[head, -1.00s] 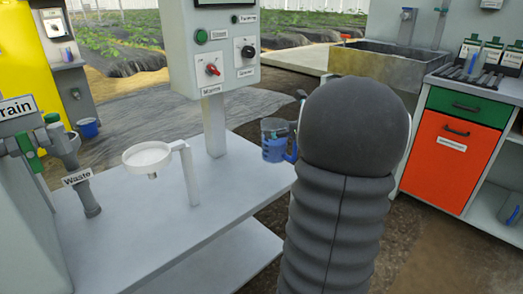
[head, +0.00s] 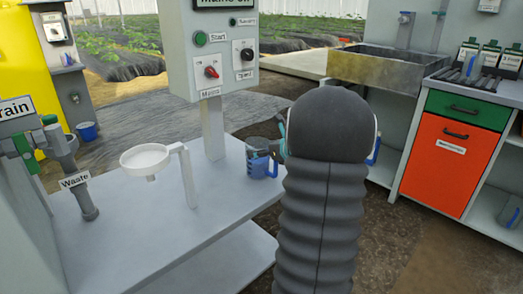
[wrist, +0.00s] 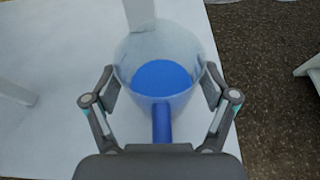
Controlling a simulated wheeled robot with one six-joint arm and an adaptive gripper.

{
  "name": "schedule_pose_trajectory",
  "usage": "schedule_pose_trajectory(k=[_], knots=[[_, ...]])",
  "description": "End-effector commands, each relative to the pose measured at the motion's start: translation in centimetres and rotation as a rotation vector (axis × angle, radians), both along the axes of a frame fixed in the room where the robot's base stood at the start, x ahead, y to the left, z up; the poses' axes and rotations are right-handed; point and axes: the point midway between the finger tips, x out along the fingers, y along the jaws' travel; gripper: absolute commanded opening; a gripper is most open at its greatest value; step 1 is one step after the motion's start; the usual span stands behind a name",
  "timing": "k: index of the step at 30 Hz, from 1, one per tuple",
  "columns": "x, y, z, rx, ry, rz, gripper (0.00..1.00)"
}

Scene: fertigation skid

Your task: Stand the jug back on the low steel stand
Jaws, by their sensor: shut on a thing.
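The jug (head: 258,166) is clear-walled with a blue handle and blue showing inside. In the head view it is at the right end of the low steel stand (head: 130,235), beside the grey post. My gripper (wrist: 162,88) is shut on the jug, with one finger on each side of its wall in the wrist view. The jug (wrist: 163,105) looks upright there, its handle toward my palm, with the pale stand top around it. I cannot tell whether its base touches the stand. My arm hides most of the gripper in the head view.
A white funnel on a bracket (head: 146,158) stands on the stand left of the jug. The control box (head: 212,60) on its post (head: 213,130) rises close behind the jug. A waste pipe (head: 85,195) is at left. The front of the stand top is clear.

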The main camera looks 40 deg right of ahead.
Motion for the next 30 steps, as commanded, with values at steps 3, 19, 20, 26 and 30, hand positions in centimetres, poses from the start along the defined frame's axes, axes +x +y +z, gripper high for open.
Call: schedule_pose_trajectory(k=[3, 19, 20, 26, 30], knots=[[0.0, 0.0, 0.1, -0.001, -0.002, 0.0, 0.15], [0.0, 0.0, -0.2, 0.0, 0.0, 0.0, 1.0], [0.0, 0.0, -0.1, 0.0, 0.0, 0.0, 1.0], [-1.6, -0.2, 0.7, -0.002, 0.0, -0.002, 1.0], [-4.2, -0.5, 1.8, -0.004, -0.001, -0.004, 1.0]])
